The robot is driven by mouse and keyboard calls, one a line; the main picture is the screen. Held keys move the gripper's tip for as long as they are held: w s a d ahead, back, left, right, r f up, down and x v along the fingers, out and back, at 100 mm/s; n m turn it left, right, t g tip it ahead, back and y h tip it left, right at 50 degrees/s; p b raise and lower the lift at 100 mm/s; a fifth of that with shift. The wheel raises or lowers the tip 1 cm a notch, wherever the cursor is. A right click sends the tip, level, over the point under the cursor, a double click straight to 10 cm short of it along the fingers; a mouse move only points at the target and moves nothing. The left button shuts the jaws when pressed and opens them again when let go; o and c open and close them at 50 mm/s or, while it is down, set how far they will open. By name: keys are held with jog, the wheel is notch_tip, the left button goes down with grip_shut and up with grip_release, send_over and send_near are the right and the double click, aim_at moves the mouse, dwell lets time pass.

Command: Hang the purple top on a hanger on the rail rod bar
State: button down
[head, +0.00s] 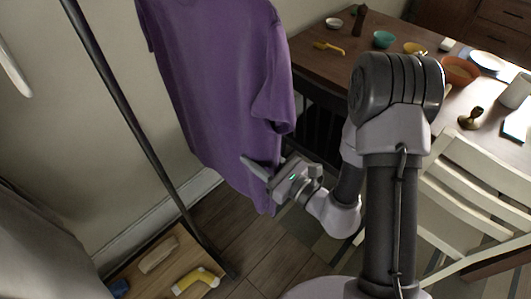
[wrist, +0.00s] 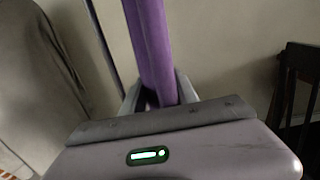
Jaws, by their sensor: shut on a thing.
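The purple top (head: 215,75) hangs upright in the upper middle of the head view, its upper end cut off by the picture's edge. My gripper (head: 270,166) is at the lower part of the top. In the wrist view, a narrow purple strip of the top (wrist: 152,45) runs down between the fingers of my gripper (wrist: 160,95), which is shut on it. A dark upright pole (head: 125,105) of the rack stands left of the top, apart from it. The rail bar and any hanger are out of view.
A wooden base board (head: 150,275) with a yellow object (head: 197,281) on it lies at the pole's foot. Grey cloth (head: 40,250) hangs at the lower left. A table (head: 325,65) with bowls and a white chair (head: 465,200) stand to the right.

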jog(key=p+x, duration=0.2)
jog(key=x, duration=0.4)
jog(key=shift+f+p, duration=0.1)
jog(key=shift+p, duration=0.2)
jog(key=shift+w+a+f, duration=0.75)
jog(key=shift+w+f, duration=0.05)
jog(key=shift+w+a+f+b, duration=0.2)
jog(key=shift+a+f+b, duration=0.05)
jog(key=shift+f+b, duration=0.2)
jog(key=shift+w+a+f+b, duration=0.25)
jog(key=shift+f+b, duration=0.1)
jog(key=shift+f, duration=0.1)
jog(key=shift+s+d, duration=0.25)
jog(key=shift+d, duration=0.05)
jog(key=c, duration=0.9)
grip_release()
jog(key=shift+o, duration=0.2)
